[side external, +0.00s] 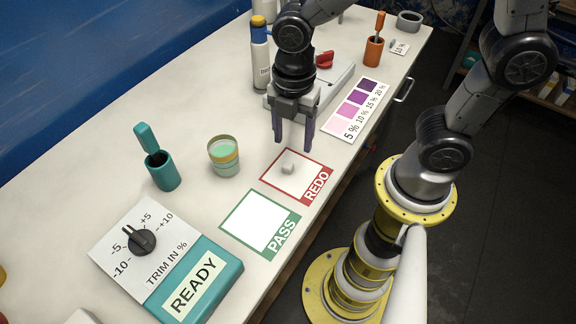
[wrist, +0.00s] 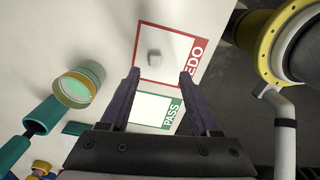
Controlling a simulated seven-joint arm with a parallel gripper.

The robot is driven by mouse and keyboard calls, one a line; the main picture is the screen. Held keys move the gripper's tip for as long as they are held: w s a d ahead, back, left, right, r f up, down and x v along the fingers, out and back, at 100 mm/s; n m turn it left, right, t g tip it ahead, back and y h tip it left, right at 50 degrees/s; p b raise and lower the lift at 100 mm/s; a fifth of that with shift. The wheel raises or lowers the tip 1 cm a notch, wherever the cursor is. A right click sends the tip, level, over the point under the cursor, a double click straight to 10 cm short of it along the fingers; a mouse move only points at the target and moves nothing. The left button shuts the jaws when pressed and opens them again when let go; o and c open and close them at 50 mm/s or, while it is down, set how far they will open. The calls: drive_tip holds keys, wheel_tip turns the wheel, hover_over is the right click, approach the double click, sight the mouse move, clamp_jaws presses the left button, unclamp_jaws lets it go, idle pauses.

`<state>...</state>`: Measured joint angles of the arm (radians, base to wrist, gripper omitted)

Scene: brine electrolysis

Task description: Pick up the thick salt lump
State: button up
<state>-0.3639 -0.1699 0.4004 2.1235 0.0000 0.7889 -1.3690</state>
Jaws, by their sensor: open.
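A small pale grey-white lump (side external: 288,169) lies on the white middle of the red-framed REDO card (side external: 271,182). It is the only lump I can make out, and it also shows in the wrist view (wrist: 155,56). My gripper (side external: 293,147) points down above the bench, just behind the lump in the side view. Its two dark purple fingers are spread apart with nothing between them. In the wrist view my gripper (wrist: 160,75) has the lump beyond its fingertips, roughly between them. The fingers do not touch the lump.
The green PASS card (side external: 279,239) lies in front of the REDO card. A glass of green liquid (side external: 224,156) and a teal holder (side external: 162,171) stand to the left. A teal READY dial box (side external: 197,285) is nearest. A purple colour chart (side external: 357,110) lies right of my gripper.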

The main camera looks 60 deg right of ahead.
sight(289, 163)
drive_tip(key=shift+w+a+f, duration=0.1)
drive_tip(key=shift+w+f, duration=0.1)
drive_tip(key=shift+f, duration=1.7)
drive_tip(key=shift+w+a+f, duration=0.1)
drive_tip(key=shift+w+f, duration=0.1)
drive_tip(key=shift+f, duration=1.65)
clamp_jaws()
